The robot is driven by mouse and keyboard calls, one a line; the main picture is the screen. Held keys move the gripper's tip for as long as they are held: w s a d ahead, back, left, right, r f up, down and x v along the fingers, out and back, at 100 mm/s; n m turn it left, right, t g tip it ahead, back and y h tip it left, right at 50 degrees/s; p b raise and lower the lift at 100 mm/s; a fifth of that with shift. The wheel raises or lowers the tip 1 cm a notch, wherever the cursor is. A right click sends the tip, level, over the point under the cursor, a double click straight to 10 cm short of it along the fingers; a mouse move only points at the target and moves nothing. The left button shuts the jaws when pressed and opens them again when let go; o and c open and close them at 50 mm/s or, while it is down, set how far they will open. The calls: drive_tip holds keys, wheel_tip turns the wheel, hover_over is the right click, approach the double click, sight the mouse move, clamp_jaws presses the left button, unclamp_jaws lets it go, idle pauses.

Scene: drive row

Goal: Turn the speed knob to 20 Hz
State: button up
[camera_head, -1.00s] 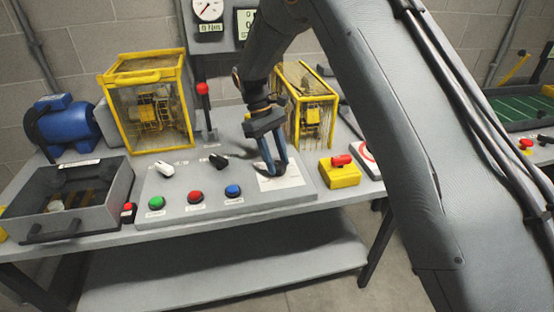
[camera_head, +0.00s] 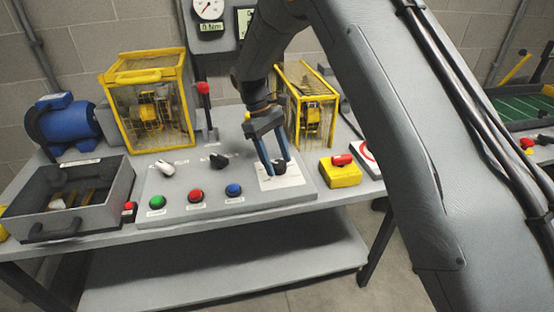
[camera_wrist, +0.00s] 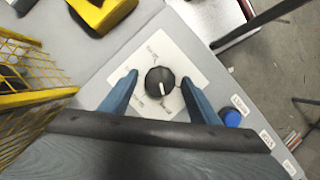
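The speed knob (camera_wrist: 160,81) is a round black knob with a white pointer line, on a white dial plate (camera_wrist: 185,45) with small marks too blurred to read. In the wrist view its pointer aims down and slightly right. In the head view the knob (camera_head: 279,167) shows partly between the blue fingers. My gripper (camera_wrist: 158,82) is open, one finger on each side of the knob, with a gap to it on both sides. In the head view my gripper (camera_head: 279,168) is over the right part of the grey panel.
Yellow cages (camera_head: 150,55) stand behind. A yellow box with a red button (camera_head: 341,175) sits right of the panel.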

drive_tip(key=shift+r, duration=0.1)
drive_tip(key=b+v, duration=0.2)
drive_tip(key=v, duration=0.5)
drive_tip(key=shift+r, duration=0.25)
drive_tip(key=shift+w+a, duration=0.1)
drive_tip(key=s+d+m+t+y, duration=0.1)
drive_tip(key=s+d+m+y, duration=0.3)
drive_tip(key=s+d, duration=0.85)
drive_tip(key=s+d+f+m+t, duration=0.1)
drive_tip(key=s+d+m, duration=0.2)
drive_tip(key=s, duration=0.4)
drive_tip(key=s+d+f+m+t, duration=0.1)
drive_tip(key=s+d+f+m, duration=0.1)
drive_tip(key=s+d, duration=0.4)
drive_tip(key=shift+s+d+f+m, duration=0.25)
drive_tip(key=shift+s+m, duration=0.3)
drive_tip(key=shift+m, duration=0.25)
